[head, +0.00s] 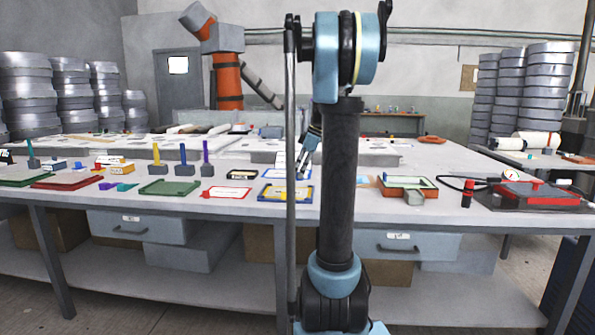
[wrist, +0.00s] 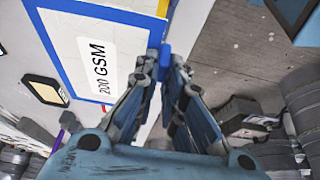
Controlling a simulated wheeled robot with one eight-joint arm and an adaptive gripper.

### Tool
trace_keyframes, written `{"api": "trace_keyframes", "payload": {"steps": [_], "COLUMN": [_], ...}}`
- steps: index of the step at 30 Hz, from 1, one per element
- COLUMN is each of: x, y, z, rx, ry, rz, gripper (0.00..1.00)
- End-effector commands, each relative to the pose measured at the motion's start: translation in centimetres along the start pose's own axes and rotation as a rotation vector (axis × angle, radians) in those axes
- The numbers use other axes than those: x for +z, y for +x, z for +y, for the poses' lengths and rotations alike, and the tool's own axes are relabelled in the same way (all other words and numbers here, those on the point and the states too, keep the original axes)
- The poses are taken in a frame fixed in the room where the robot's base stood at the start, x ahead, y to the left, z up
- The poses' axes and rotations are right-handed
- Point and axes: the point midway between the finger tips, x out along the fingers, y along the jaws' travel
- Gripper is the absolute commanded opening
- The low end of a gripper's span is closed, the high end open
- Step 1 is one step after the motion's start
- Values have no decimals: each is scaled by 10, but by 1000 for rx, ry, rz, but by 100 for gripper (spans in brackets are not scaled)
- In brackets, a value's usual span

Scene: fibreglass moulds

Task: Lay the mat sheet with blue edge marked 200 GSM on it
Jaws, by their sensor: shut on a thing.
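The mat sheet with blue edge (wrist: 75,35) fills the upper left of the wrist view. It is white, with a label reading 200 GSM. My gripper (wrist: 165,68) is shut on a blue part at the sheet's right side in that view. In the head view my gripper (head: 303,170) points down over the table's front middle, partly behind my arm. A blue-edged rectangle with yellow inside (head: 287,203) shows just below it. I cannot tell whether the sheet touches the surface beneath.
A black-edged sheet (head: 242,174) and a red-edged sheet (head: 226,193) lie to the left on the table. A green tray (head: 169,188) is farther left. An orange-sided mould (head: 427,189) and a red-edged box (head: 535,199) stand right. The table's front edge is close.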

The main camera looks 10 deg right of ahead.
Motion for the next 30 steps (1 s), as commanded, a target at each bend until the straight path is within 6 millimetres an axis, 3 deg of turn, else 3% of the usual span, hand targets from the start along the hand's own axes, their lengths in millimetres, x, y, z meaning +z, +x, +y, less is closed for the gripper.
{"api": "trace_keyframes", "payload": {"steps": [18,30], "x": [15,19], "y": [46,56], "z": [-1,-2], "rx": [-2,-2], "ry": [-4,-5], "rz": [0,0], "gripper": [0,0]}}
